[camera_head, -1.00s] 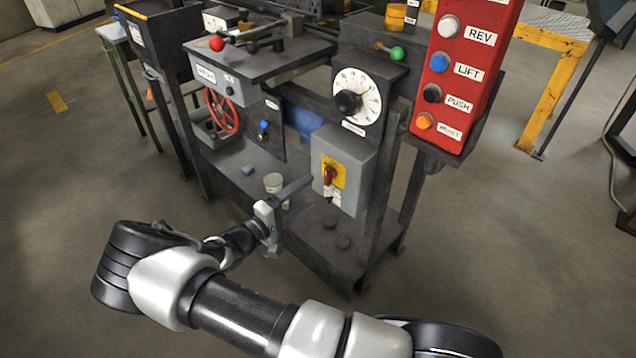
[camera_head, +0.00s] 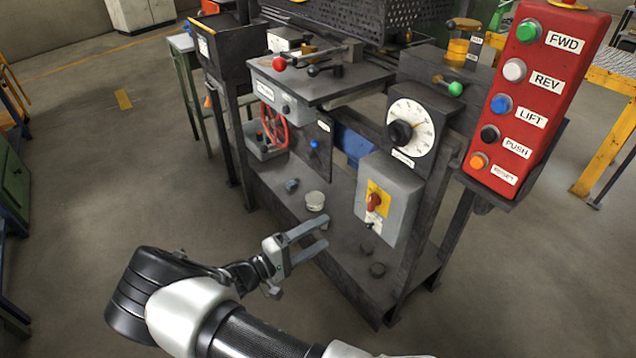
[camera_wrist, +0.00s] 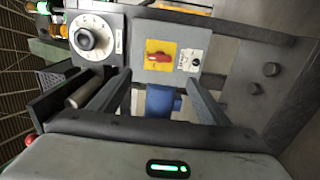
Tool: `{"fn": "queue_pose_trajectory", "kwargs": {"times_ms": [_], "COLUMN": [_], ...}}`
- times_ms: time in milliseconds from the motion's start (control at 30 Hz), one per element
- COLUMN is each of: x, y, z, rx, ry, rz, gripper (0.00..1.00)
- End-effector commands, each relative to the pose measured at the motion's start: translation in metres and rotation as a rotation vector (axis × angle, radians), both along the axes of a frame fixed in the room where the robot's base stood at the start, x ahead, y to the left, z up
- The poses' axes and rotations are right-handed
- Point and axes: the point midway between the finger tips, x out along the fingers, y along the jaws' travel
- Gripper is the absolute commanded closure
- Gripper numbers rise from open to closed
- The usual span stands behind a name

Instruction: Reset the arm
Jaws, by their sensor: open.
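My gripper (camera_head: 318,240) is open and empty in the head view, with its two fingers pointing right. It is in front of the dark machine bench, to the left of and below the grey switch box (camera_head: 402,212) with a red rotary switch (camera_head: 374,202) on a yellow plate. In the wrist view my gripper (camera_wrist: 155,95) shows two spread fingers with nothing between them but the background. The red switch (camera_wrist: 158,57) is beyond the fingertips there. A white dial with a black knob (camera_head: 400,133) is above the switch box; it also shows in the wrist view (camera_wrist: 86,39).
A red button panel (camera_head: 540,95) stands at the right. A red handwheel (camera_head: 273,124) and a red-ball lever (camera_head: 279,64) are at the left of the bench. The floor at left is clear.

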Motion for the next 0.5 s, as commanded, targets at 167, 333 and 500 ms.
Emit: {"fn": "queue_pose_trajectory", "kwargs": {"times_ms": [167, 333, 500], "x": [0.000, -0.007, -0.029], "y": [-0.004, -0.032, -0.069], "z": [0.004, 0.034, 0.077], "rx": [0.016, 0.145, 0.380], "ry": [0.009, 0.083, 0.213], "rz": [-0.023, -0.185, -0.394], "gripper": [0.30, 0.30, 0.30]}}
